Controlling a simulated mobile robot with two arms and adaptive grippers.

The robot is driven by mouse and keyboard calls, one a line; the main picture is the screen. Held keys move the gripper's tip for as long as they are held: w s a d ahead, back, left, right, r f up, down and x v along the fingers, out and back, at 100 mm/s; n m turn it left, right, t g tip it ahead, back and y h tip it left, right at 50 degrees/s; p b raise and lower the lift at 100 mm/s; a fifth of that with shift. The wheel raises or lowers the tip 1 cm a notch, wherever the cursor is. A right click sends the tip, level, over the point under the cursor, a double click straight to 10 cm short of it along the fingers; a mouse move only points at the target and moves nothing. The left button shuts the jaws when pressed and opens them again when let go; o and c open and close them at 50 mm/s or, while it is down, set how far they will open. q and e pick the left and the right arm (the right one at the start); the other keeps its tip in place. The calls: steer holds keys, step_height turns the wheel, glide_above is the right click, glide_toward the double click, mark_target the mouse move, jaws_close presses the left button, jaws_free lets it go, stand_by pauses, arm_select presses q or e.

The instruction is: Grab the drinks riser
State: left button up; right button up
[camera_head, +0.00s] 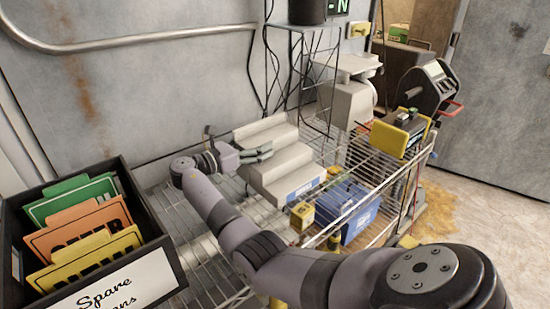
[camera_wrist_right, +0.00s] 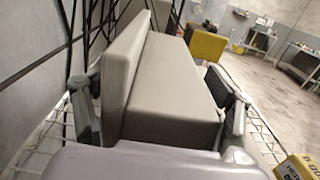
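The drinks riser (camera_head: 283,168) is a pale grey stepped block on the wire shelf, with a blue and white label on its front. My right gripper (camera_head: 240,143) is at its left end, with its fingers spread. In the right wrist view the riser (camera_wrist_right: 165,85) lies between the two fingers of the gripper (camera_wrist_right: 160,112), one on each side. The fingers are close to its sides; I cannot tell whether they touch it. My left gripper is not in view.
A black bin (camera_head: 152,222) of coloured folders stands at the left. A blue box (camera_head: 345,212) and a small yellow box (camera_head: 302,216) sit in front of the riser. Black cables (camera_head: 290,75) hang behind it. A grey wall (camera_head: 150,95) is close behind.

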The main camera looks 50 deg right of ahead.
steer(key=c, duration=1.5)
steer(key=shift+c, duration=0.2)
steer(key=shift+s+r, duration=0.1)
steer(key=shift+r, duration=0.05)
